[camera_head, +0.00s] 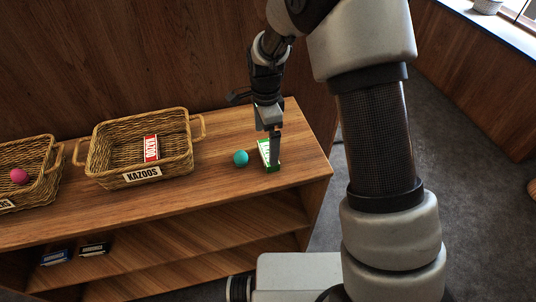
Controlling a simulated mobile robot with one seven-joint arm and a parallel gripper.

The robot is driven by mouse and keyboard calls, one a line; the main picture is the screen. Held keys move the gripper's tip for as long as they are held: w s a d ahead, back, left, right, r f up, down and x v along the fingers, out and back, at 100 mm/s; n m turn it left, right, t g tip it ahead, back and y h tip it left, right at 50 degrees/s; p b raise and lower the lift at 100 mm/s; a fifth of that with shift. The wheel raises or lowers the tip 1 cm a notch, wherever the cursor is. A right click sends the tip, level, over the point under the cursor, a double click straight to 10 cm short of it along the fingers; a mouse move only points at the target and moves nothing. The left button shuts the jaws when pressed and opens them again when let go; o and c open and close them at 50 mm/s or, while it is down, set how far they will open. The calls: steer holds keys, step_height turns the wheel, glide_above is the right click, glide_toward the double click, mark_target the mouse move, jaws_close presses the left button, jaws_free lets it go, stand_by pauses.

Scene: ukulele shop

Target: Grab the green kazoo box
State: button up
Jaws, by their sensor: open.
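The green kazoo box (264,151) is a small green and white box on the wooden shelf top, near its right end. My gripper (274,152) points down over it, with a finger in front of the box's right part. The jaws are open. The finger hides part of the box, and I cannot tell whether it touches the box or whether the box sits between the fingers.
A teal ball (241,158) lies just left of the box. A wicker basket (104,173) labelled KAZOOS holds a red box (151,149). Another basket (52,188) at far left holds a pink ball (19,176). Dark boxes (93,249) lie on the lower shelf.

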mark_target(263, 145)
steer(key=shift+w+d+f, duration=0.1)
steer(key=shift+d+f, duration=0.05)
steer(key=shift+f, duration=1.35)
steer(key=shift+w+d+f, duration=0.1)
steer(key=shift+d+f, duration=0.05)
steer(key=shift+f, duration=1.3)
steer(key=c, duration=0.9)
